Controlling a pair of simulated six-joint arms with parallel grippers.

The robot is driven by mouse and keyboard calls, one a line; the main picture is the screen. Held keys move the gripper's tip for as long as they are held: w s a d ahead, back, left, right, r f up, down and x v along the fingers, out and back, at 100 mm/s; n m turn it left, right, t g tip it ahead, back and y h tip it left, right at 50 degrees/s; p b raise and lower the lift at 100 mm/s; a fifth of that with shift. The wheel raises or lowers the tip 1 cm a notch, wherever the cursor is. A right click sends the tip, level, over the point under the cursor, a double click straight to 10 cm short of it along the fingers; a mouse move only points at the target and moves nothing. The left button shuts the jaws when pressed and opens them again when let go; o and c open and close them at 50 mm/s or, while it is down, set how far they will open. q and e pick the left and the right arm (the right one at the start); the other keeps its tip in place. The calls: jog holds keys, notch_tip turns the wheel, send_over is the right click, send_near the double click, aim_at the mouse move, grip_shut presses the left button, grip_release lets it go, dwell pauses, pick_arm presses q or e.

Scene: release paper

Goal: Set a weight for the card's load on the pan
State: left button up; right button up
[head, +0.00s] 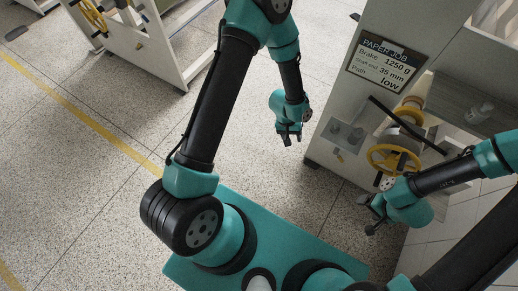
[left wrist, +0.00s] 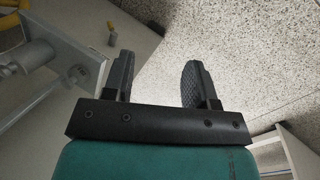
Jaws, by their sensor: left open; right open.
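The card (head: 383,63) on the cabinet reads "PAPER JOB", brake 1250 g, shaft ext. 35 mm, path low. I cannot make out the pan for certain. My left gripper (head: 290,138) is open and empty, left of that shelf and apart from it. The left wrist view shows bare floor between its fingers (left wrist: 157,82). My right gripper (head: 369,214) is open, below and left of the yellow handwheel (head: 393,161); nothing shows between its fingers.
The grey cabinet (head: 368,22) fills the right side, with a dark bar (head: 405,124) and handwheel jutting out. Another pale machine (head: 150,50) stands at the upper left. The speckled floor (head: 90,140) between them is clear. A teal base (head: 300,235) lies below.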

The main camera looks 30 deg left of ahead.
pick_arm(q)
jog(key=s+a+m+t, duration=0.1)
jog(key=s+a, duration=0.7)
jog(key=s, duration=0.4)
jog(key=shift+s+a+r, duration=0.15)
jog(key=shift+s+r, duration=0.1)
jog(key=shift+r, duration=0.15)
jog(key=shift+c, duration=0.5)
